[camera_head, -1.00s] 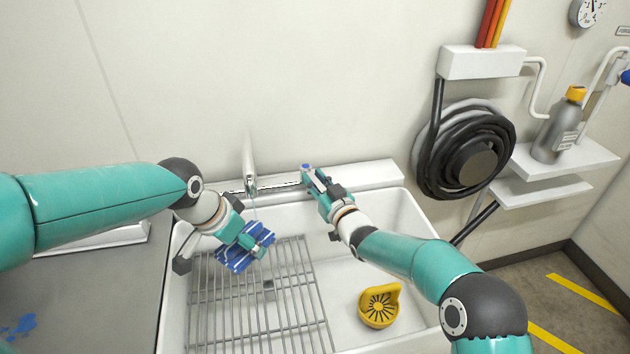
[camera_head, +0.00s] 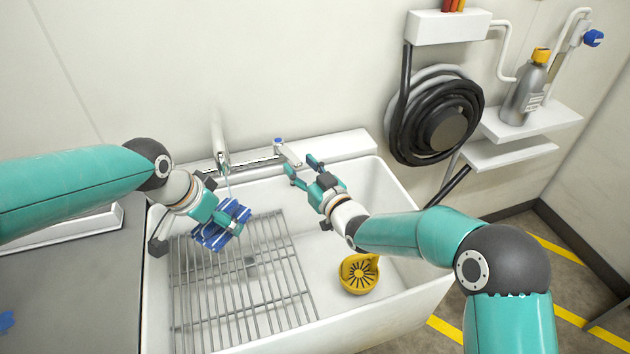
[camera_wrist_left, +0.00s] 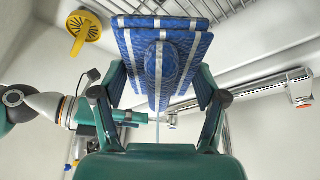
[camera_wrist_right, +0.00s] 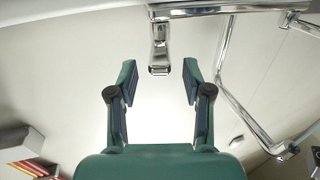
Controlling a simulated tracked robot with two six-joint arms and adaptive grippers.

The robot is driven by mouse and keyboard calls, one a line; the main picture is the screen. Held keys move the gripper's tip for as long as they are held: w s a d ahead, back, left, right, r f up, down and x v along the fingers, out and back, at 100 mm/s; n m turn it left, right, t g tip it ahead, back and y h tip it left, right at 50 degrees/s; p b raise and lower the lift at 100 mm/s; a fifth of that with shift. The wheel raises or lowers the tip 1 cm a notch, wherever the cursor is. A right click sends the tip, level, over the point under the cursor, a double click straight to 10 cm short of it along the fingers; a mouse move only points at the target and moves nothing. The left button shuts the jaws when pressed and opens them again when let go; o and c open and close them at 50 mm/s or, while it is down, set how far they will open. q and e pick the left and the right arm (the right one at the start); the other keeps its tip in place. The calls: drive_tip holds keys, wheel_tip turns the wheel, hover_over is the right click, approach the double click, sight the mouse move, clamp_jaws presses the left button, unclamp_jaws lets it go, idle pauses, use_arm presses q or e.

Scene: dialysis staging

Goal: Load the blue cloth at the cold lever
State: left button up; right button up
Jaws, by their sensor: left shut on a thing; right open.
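The blue cloth (camera_head: 222,226), folded with white stripes, is held in my left gripper (camera_head: 228,222) over the sink's left half. It also shows between the left fingers in the left wrist view (camera_wrist_left: 162,60). The tap lever with a blue cap (camera_head: 287,153) stands on the sink's back ledge. My right gripper (camera_head: 303,165) is open and empty, just in front of and right of that lever, apparently apart from it. In the right wrist view a chrome tap part (camera_wrist_right: 159,50) lies beyond the open fingertips. A thin pale stream (camera_head: 229,184) hangs below the spout (camera_head: 220,145).
The white sink (camera_head: 395,215) holds a wire rack (camera_head: 245,290) at left and a yellow strainer (camera_head: 359,273) at right. A steel counter (camera_head: 80,290) is at left. A hose reel (camera_head: 440,120) and a shelf with a bottle (camera_head: 526,90) are on the wall at right.

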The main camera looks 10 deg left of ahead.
drive_tip(key=v, duration=0.5)
drive_tip(key=shift+s+d, duration=0.25)
drive_tip(key=shift+s, duration=0.05)
idle(0.5)
clamp_jaws()
drive_tip(key=w+d+m+g+y, duration=0.4)
drive_tip(key=d+m, duration=0.4)
drive_tip(key=m, duration=0.7)
drive_tip(key=w+a+h, duration=0.1)
drive_tip(key=w+a, duration=0.2)
drive_tip(key=a, duration=0.8)
drive_tip(key=shift+f+t, duration=0.25)
drive_tip(key=shift+t, duration=0.05)
